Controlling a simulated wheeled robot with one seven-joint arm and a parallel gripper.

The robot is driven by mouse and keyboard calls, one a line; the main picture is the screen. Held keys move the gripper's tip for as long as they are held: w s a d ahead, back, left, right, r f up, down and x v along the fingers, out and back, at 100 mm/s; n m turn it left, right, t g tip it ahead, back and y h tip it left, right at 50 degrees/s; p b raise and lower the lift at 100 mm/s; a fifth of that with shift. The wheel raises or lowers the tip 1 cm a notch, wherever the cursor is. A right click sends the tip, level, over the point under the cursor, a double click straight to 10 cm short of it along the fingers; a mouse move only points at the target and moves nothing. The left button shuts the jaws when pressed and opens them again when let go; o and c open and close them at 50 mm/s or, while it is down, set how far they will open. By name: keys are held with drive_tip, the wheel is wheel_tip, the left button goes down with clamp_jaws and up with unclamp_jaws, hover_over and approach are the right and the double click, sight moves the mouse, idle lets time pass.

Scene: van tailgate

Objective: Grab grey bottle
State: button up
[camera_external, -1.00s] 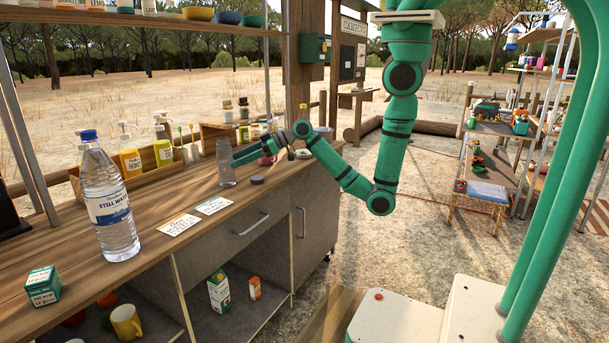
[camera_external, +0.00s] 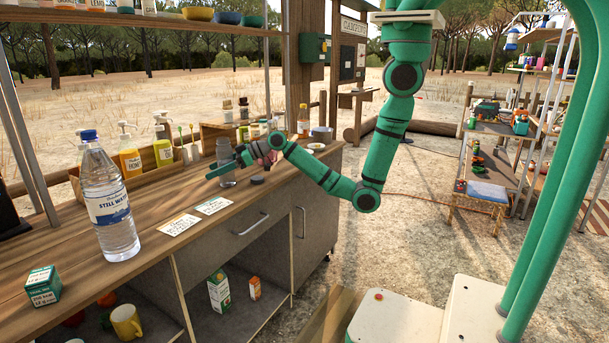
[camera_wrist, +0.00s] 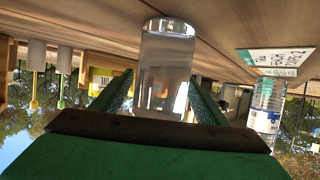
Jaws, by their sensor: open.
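The grey bottle (camera_external: 224,150), a see-through grey cylinder, stands upright on the wooden counter (camera_external: 150,265). My gripper (camera_external: 222,167) is at the bottle, with a green finger crossing in front of its middle. In the wrist view, which is upside down, the bottle (camera_wrist: 166,65) stands between my two green fingers (camera_wrist: 160,95). The gripper is open, and I cannot tell whether either finger touches the bottle. The bottle's far end is hidden behind the dark edge of my gripper in the wrist view.
A dark round lid (camera_external: 257,180) lies right of the bottle. A large water bottle (camera_external: 108,205) and a small box (camera_external: 43,286) stand at the left front. Pump bottles (camera_external: 130,157) line the back. Two cards (camera_external: 179,225) lie flat in front.

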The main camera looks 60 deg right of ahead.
drive_tip(key=c, duration=1.4)
drive_tip(key=shift+o, duration=0.2)
drive_tip(key=shift+r, duration=0.3)
